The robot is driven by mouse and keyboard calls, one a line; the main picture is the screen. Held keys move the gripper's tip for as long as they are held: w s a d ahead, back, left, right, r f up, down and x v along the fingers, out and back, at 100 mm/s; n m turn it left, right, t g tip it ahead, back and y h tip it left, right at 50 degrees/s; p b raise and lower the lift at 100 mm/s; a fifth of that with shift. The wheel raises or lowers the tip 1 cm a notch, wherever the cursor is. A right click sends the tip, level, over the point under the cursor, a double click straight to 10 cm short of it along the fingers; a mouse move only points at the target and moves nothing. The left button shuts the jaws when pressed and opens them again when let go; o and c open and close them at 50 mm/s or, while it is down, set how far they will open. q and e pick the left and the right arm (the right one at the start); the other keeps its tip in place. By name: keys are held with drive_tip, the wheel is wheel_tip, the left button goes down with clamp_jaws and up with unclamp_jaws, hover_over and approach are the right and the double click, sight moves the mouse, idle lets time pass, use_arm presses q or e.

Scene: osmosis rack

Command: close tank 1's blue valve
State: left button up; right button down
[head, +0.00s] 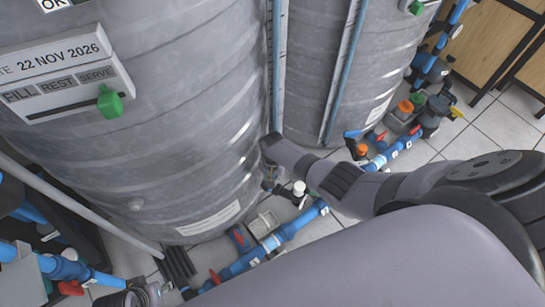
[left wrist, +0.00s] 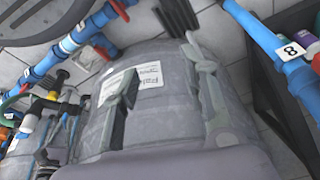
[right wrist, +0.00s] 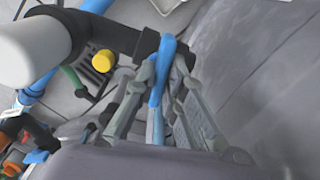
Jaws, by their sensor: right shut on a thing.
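The blue valve handle (right wrist: 161,70) shows in the right wrist view, upright between the fingers of my right gripper (right wrist: 163,82). That gripper is shut on it. Behind the handle is a dark valve body (right wrist: 146,44) joined to a white pipe end (right wrist: 28,50). In the head view my right arm reaches down beside the large grey tank (head: 170,110), and the handle is hidden there. My left gripper (left wrist: 160,58) shows in the left wrist view, fingers apart and empty, with a grey tank surface behind them. It is not in the head view.
A second grey tank (head: 345,60) stands behind on the right. Blue pipes with red valve handles (head: 295,224) run along the tiled floor. A pipe tagged 8 (left wrist: 291,50) passes right of my left gripper. A yellow cap (right wrist: 103,61) is left of the blue handle.

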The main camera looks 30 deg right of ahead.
use_arm(q)
drive_tip(key=shift+f+p, duration=0.3)
drive_tip(key=shift+f, duration=1.05)
use_arm(e)
drive_tip(key=shift+m, duration=0.9)
drive_tip(key=shift+d, duration=0.1)
drive_tip(key=c, duration=1.7)
unclamp_jaws()
drive_tip(key=shift+o, duration=0.2)
wheel_tip(320, 180, up, 12)
